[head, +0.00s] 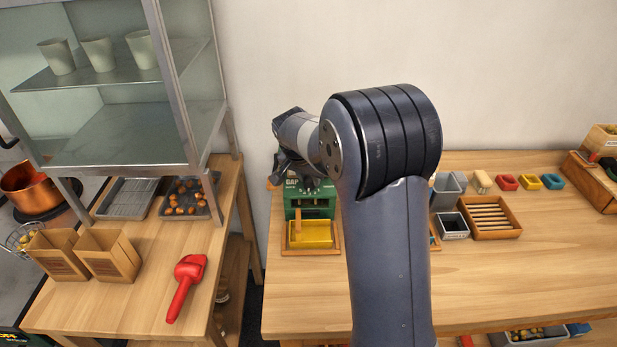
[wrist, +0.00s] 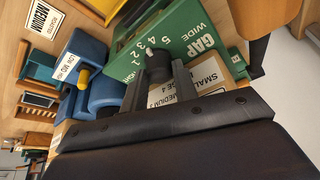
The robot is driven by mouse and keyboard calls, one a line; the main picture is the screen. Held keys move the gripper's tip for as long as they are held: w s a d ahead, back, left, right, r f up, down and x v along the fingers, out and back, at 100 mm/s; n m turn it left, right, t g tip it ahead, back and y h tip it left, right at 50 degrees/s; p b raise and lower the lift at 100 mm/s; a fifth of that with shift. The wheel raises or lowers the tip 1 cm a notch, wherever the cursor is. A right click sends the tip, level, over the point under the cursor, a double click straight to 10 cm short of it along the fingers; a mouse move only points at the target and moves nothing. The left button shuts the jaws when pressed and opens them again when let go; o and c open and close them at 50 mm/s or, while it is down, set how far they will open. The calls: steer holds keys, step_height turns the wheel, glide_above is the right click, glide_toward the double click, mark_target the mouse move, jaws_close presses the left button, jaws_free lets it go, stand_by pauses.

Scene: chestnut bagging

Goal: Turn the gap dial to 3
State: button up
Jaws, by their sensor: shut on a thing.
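The green machine (head: 311,204) stands at the left end of the right-hand table. Its green GAP panel (wrist: 185,38) shows in the wrist view, with numbers 1 to 5 between TIGHT and WIDE. The dark gap dial (wrist: 157,62) sits on this panel, with a white pointer mark towards the 3 and 4 side; I cannot tell exactly which number it meets. My gripper (wrist: 160,78) is shut on the dial, one finger on each side. In the head view, my gripper (head: 300,180) is at the machine's top front and hides the dial.
A yellow tray (head: 311,235) sits at the machine's front. A blue part (wrist: 88,62) with a yellow peg is beside the panel in the wrist view. A wooden slatted tray (head: 490,216) is farther right. The front of the table is clear.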

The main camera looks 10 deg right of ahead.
steer(key=shift+n+t+y, duration=0.3)
steer(key=shift+n, duration=0.7)
steer(key=o, duration=1)
steer(key=b+v, duration=0.1)
steer(key=v, duration=0.9)
steer(key=shift+s+r, duration=0.1)
steer(key=shift+r, duration=0.3)
steer(key=shift+f, duration=0.15)
